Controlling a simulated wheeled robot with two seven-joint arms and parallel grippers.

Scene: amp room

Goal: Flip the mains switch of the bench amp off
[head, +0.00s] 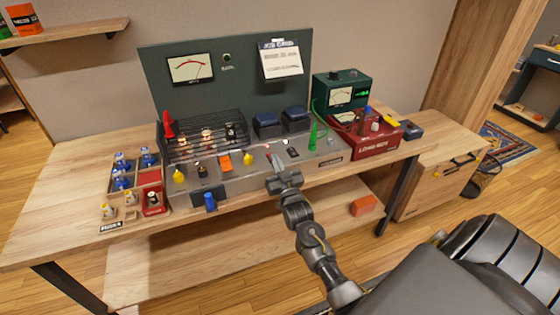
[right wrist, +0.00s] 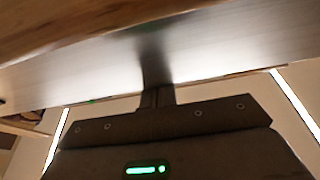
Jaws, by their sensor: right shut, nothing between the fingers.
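The bench amp is a long grey chassis (head: 233,178) on the wooden bench, with valves under a black cage on its left and two dark blue transformers on top. On its right part a small black plate (head: 292,150) with a pale mark may be the mains switch; I cannot read any label or tell its position. My right gripper (head: 276,164) is shut and empty at the amp's front edge, just left of and below that plate. In the right wrist view the shut fingers (right wrist: 157,97) point at a grey metal face; contact cannot be told. My left gripper is out of view.
A red box (head: 378,142) and a green meter unit (head: 342,91) stand right of the amp. A wooden tray (head: 110,186) of valves lies left. Yellow and orange parts (head: 224,162) sit along the amp's front. The bench's (head: 66,213) left end is clear.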

